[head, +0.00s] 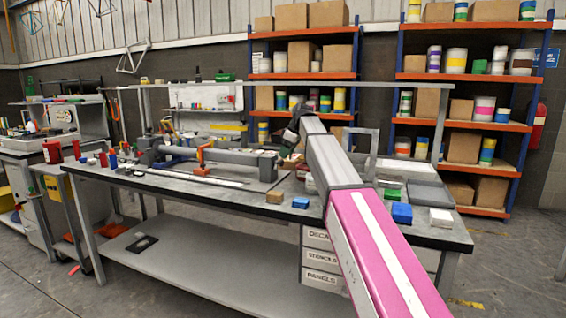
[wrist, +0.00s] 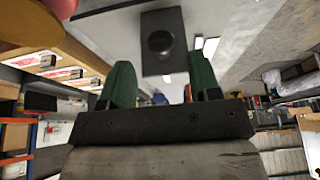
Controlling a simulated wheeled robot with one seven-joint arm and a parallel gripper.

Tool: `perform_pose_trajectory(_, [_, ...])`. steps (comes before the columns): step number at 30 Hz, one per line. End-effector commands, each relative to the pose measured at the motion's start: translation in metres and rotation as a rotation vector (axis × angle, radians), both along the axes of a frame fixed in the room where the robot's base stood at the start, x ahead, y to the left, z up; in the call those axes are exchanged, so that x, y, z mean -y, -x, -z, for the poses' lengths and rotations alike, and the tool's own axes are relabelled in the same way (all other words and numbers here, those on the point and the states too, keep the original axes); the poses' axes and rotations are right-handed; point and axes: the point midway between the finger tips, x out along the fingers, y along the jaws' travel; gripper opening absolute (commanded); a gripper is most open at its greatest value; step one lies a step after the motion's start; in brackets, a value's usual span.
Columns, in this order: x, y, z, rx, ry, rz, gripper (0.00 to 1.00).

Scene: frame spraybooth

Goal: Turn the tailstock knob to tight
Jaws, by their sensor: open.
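A long grey fixture (head: 215,157) with an orange clamp lies along the workbench in the head view. Its right end is close to my arm, and I cannot make out the tailstock knob there. In the wrist view a dark square block (wrist: 180,62) with a round black knob-like part (wrist: 160,42) shows beyond my fingers. I cannot tell for sure that this is the tailstock knob. My gripper (wrist: 163,78) has two green fingers, spread apart with nothing between them. In the head view the end of my arm is small and dark above the bench, and its fingers are not clear.
The workbench (head: 436,236) also bears a blue box (head: 401,213), a tan block (head: 275,197) and a white block (head: 441,217). Orange-and-blue shelves (head: 470,124) with boxes and cans stand behind. Red cups (head: 52,152) are at the left.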

Motion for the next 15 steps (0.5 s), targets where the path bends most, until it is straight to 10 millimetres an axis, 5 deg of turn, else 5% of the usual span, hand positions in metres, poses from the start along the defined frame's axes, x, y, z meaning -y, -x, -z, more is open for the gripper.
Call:
perform_pose_trajectory(7, [-0.013, -0.005, 0.033, -0.001, 0.0, 0.0, 0.57])
perform_pose_trajectory(15, [-0.017, -0.006, 0.044, 0.0, 0.0, 0.0, 0.57])
